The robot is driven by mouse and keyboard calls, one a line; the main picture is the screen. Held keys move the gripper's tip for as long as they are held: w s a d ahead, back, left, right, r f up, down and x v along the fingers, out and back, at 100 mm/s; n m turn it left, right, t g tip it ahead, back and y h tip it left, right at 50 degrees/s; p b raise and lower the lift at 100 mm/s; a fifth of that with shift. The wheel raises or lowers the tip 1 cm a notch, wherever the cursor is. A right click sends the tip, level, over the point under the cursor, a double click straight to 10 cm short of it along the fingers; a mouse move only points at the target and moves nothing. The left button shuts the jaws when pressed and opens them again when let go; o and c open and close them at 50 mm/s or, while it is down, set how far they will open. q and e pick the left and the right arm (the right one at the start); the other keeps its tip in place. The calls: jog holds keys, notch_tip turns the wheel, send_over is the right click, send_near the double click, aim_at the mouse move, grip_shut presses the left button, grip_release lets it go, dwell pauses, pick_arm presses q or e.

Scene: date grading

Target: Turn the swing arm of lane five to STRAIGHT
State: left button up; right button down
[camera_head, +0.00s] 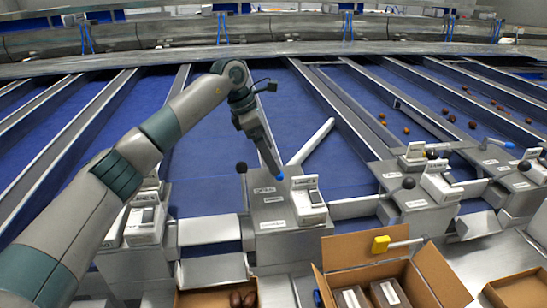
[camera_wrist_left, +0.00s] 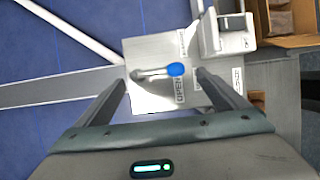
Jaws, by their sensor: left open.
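A control box (camera_head: 268,212) stands at the front end of a blue lane. On it is a short lever with a blue knob (camera_head: 280,177). The blue knob (camera_wrist_left: 175,69) also shows in the left wrist view, beside a label reading OPEN. A white swing arm (camera_head: 312,142) slants across the lane behind the box; its bar (camera_wrist_left: 75,30) crosses the upper left of the wrist view. I cannot read a lane number. My left gripper (camera_head: 273,168) points down over the box. In the wrist view my left gripper (camera_wrist_left: 162,80) is open, its fingers apart on either side of the knob.
A lever with a black knob (camera_head: 241,167) stands left of the box. A white device (camera_head: 309,205) sits on its right side. More control boxes (camera_head: 417,196) stand to the right.

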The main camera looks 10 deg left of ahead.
pick_arm(q)
jog(key=x, duration=0.3)
jog(key=shift+p, duration=0.4)
jog(key=shift+d+f, duration=0.15)
jog(key=shift+f, duration=0.2)
pick_arm(e)
jog(key=shift+a+r, duration=0.65)
jog(key=shift+d, duration=0.2)
pick_arm(q)
jog(key=c, duration=1.5)
pick_arm(e)
jog(key=shift+d, duration=0.35)
